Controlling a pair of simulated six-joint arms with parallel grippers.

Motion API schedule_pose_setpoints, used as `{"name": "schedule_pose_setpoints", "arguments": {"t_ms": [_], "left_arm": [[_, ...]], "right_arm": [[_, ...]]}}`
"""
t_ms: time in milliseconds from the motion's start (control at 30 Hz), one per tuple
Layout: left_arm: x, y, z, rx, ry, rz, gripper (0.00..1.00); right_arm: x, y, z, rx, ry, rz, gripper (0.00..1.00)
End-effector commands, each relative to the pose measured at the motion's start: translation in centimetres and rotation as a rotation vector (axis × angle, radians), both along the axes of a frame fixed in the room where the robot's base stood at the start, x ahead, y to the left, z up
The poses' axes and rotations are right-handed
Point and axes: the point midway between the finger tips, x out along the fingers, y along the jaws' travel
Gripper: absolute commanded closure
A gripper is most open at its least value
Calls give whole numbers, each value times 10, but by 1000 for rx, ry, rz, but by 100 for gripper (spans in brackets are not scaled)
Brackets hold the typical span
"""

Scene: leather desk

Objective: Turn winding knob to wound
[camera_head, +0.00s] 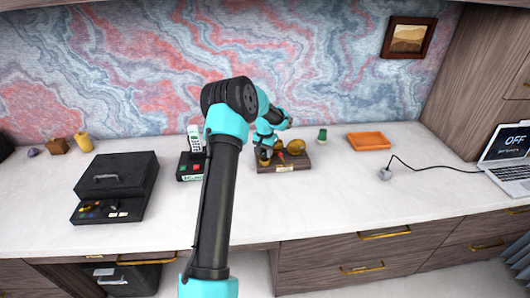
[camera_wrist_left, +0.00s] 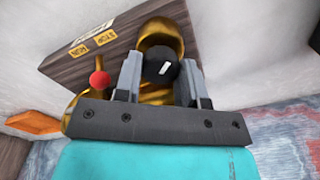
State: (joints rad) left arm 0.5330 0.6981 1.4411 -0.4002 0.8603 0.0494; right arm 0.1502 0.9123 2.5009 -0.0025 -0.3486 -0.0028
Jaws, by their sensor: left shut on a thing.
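The winding knob (camera_wrist_left: 162,62) is black with a short white mark on its face. It sits in front of brass parts (camera_wrist_left: 162,32) in the left wrist view. My left gripper (camera_wrist_left: 157,72) is shut on it, one finger on each side. The device's wooden base (camera_wrist_left: 82,60) carries labels reading STOP and RUN. A brass lever with a red ball (camera_wrist_left: 99,80) stands beside the labels. In the head view the device (camera_head: 296,147) is on the desk, partly hidden by my left arm, and the knob cannot be made out. My right gripper is not in view.
A black cash box (camera_head: 120,170) stands at left, and a cordless phone (camera_head: 195,140) is left of the device. A small green object (camera_head: 322,135), an orange tray (camera_head: 368,141) and a laptop (camera_head: 508,150) are to the right. The desk front is mostly clear.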

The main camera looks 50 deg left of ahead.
Motion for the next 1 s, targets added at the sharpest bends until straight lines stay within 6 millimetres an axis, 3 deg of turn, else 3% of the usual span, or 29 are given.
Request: {"name": "schedule_pose_setpoints", "arguments": {"t_ms": [333, 867, 900, 1000], "left_arm": [[0, 0, 1, 1, -1, -191, 87], [0, 0, 1, 1, -1, -228, 87], [0, 0, 1, 2, -2, -228, 62], [0, 0, 1, 1, -1, -228, 53]], "right_arm": [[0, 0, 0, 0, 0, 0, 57], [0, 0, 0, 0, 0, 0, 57], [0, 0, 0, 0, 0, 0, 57], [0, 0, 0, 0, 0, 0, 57]]}}
